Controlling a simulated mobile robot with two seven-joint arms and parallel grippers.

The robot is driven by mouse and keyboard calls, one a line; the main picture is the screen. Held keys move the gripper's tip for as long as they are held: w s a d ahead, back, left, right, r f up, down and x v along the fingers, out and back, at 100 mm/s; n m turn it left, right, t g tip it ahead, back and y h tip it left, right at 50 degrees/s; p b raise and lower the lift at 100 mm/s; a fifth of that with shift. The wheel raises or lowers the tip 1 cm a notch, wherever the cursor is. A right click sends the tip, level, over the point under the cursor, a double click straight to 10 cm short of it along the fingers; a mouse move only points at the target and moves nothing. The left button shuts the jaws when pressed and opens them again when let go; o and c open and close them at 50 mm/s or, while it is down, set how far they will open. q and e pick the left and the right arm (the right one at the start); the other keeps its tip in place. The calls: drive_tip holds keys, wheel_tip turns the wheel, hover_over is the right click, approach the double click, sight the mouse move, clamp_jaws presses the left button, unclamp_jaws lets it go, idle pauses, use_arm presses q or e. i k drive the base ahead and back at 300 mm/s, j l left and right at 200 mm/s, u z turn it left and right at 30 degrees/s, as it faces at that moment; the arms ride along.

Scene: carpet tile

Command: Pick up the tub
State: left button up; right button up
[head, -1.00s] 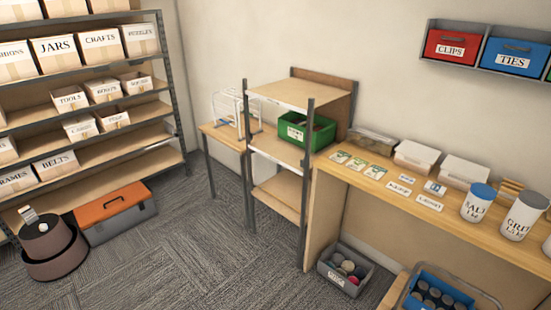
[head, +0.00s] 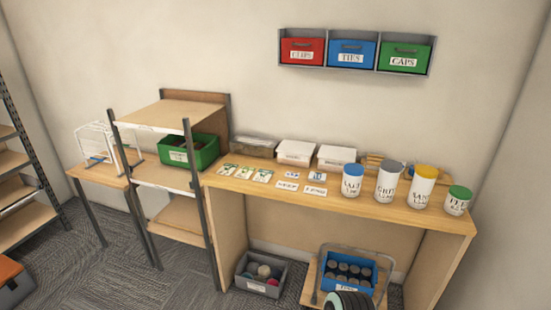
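Several white tubs with coloured lids stand upright in a row on the right part of the wooden bench (head: 390,215). They are a blue-lidded tub (head: 352,184), a taller grey-lidded tub (head: 389,186), a yellow-lidded tub (head: 421,190) and a shorter green-lidded tub (head: 457,203). Their labels are hard to read; the first looks like SALT. Two low, white-lidded boxes (head: 295,154) lie at the back of the bench. Neither of my grippers is in view.
A green bin (head: 203,156) sits on the small shelf unit at left. Below the bench are a grey bin (head: 245,283) and a blue crate (head: 332,287) of dark-capped containers on a cart. Red, blue and green bins hang in a wall rack (head: 431,70). Carpet shows at lower left.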

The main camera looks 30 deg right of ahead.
sight(425, 176)
drive_tip(key=z, duration=2.05)
drive_tip(key=i+l+u, duration=0.15)
drive_tip(key=u, duration=0.25)
drive_tip(key=i+l+u, duration=0.1)
drive_tip(key=u, duration=0.3)
drive_tip(key=l+u, duration=0.25)
drive_tip(key=u, duration=0.15)
drive_tip(key=i, duration=0.05)
